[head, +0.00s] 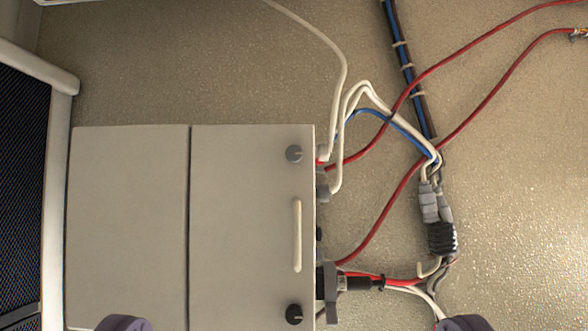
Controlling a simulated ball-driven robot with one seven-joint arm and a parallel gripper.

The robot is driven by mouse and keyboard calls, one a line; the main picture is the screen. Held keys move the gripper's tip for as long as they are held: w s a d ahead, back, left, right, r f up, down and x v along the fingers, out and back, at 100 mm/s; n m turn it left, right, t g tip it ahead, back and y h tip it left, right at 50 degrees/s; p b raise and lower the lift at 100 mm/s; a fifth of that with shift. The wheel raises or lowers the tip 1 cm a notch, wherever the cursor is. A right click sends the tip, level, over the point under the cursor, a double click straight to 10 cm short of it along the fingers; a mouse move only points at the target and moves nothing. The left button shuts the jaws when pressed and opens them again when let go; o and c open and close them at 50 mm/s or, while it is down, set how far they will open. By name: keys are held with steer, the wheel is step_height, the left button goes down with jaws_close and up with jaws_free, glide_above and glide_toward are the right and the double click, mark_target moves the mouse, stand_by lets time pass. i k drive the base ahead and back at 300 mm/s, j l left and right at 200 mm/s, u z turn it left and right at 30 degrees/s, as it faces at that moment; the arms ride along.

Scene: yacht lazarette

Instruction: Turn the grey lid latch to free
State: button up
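The grey lid latch (294,154) is a small round knob with a short pointer to its right, near the upper right corner of a beige box's lid (240,220). A similar black latch (294,314) sits near the bottom of the same lid. A pale upright handle (297,235) is between them. My gripper (295,323) shows only as two dark rounded fingertips at the bottom edge, spread wide apart. It is open, with nothing seen held, and is below the grey latch in the picture, apart from it.
Red, white and blue cables leave connectors (330,280) on the box's right side. A grey and black cable joint (437,220) hangs further right. A dark mesh panel with a pale frame (62,200) stands at the left. The speckled wall above the box is mostly clear.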

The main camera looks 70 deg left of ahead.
mark_target(293, 153)
steer(key=k, duration=1)
